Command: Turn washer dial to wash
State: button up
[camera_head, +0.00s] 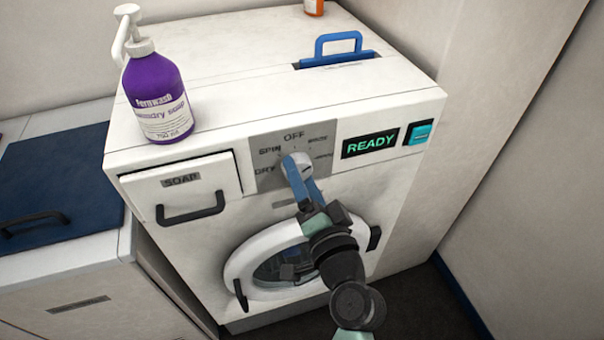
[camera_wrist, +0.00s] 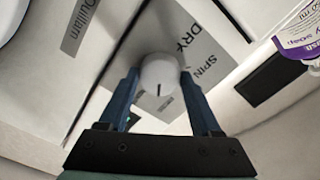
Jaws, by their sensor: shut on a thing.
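The washer (camera_head: 370,105) has a grey dial panel (camera_head: 265,143) on its front. The white round dial (camera_head: 302,160) sits there, with OFF above it and SPIN and DRY on its left; the labels on its right are too small to read surely. My gripper (camera_head: 296,168) reaches up from below and is shut on the dial. In the wrist view the dial (camera_wrist: 160,73) lies between the two blue fingers of my gripper (camera_wrist: 159,75), its dark mark pointing down toward my palm. SPIN and DRY show to its right and above right. OFF is hidden there.
A display (camera_head: 370,144) reads READY, beside a teal button (camera_head: 418,132). A soap drawer (camera_head: 182,188) with a dark handle is left of the dial. The round door (camera_head: 250,253) is below, partly behind my arm. A purple soap bottle (camera_head: 156,92) stands on top.

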jog(key=m+p, duration=0.2)
jog(key=m, duration=0.4)
jog(key=shift+m, duration=0.3)
dwell(0.4)
jog(key=o, duration=1.4)
jog(key=b+v, duration=0.2)
jog(key=v, duration=1.1)
jog(key=shift+r, duration=0.15)
